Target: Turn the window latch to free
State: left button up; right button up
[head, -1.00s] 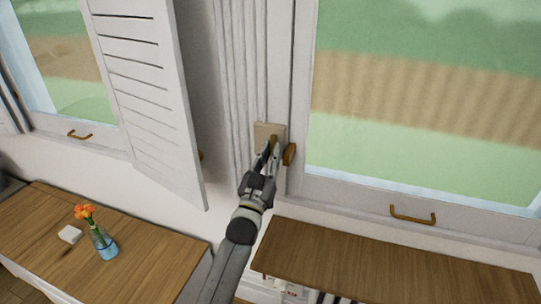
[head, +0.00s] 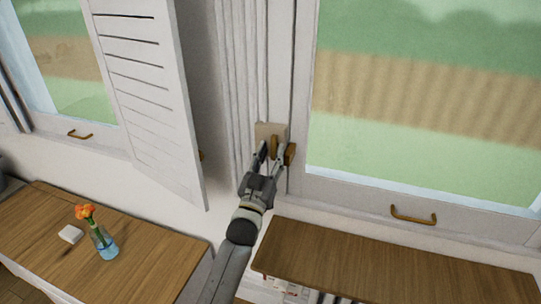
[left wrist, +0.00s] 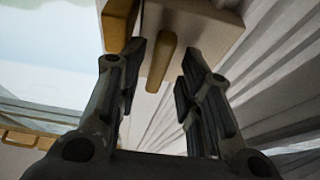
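The window latch has a pale backing plate (head: 270,129) on the window frame, with a brass lever (head: 275,145) hanging roughly straight down from it. A second brass piece (head: 290,153) sits just right of the lever. My left gripper (head: 270,155) is open at the latch. In the left wrist view the lever (left wrist: 162,62) shows between the two spread fingers (left wrist: 160,85), with a visible gap to the right finger. My right gripper is not in view.
A white louvred shutter (head: 150,90) stands open to the left. Below are a wooden cabinet top (head: 150,265) with a flower vase (head: 104,243) and a small white block (head: 70,234), and a wooden shelf top (head: 380,262). The right window has a brass handle (head: 412,216).

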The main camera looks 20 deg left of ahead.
pick_arm(q)
jog(key=v, duration=0.8)
jog(key=shift+f, duration=0.1)
dwell(0.3)
